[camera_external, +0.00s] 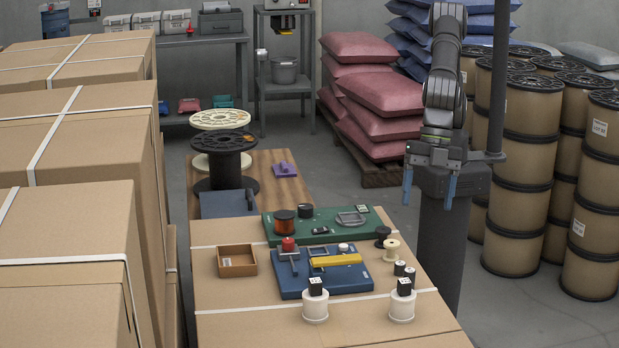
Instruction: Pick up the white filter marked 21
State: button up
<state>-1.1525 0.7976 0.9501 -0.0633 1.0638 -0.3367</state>
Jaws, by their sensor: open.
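Two white cylinders stand near the front of the cardboard-topped surface, one left of centre (316,308) and one at the right (402,308). Each has a dark block with a white marked top on it. The markings are too small to read, so I cannot tell which thing bears 21. Two smaller dark-and-white pieces (410,275) stand behind the right cylinder. My gripper (429,190) hangs above and behind the right side of the surface, pointing down. Its two blue fingers are wide apart, with nothing between them, well clear of the cylinders.
A blue tray (350,281) with a yellow bar and a green board (268,229) with small parts lie behind the cylinders. An open brown box (237,260) stands left. A cream spool (391,250) stands right. Tall cartons (75,240) line the left.

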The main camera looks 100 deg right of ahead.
jog(key=w+d+f+m+g+y, duration=0.1)
jog(key=w+f+m, duration=0.1)
jog(key=w+f, duration=0.3)
send_near(403, 302)
jog(key=f, duration=0.3)
jog(key=d+f, duration=0.1)
jog(key=f, duration=0.1)
jog(key=shift+s+f, duration=0.35)
jog(key=shift+s, duration=0.05)
jog(key=shift+a+x, duration=0.15)
jog(key=shift+x, duration=1.25)
jog(key=shift+a+x, duration=0.15)
jog(key=shift+x, duration=1.3)
jog(key=shift+w+r, duration=0.15)
jog(key=shift+w, duration=0.05)
jog(key=shift+c, duration=0.2)
jog(key=c, duration=1.1)
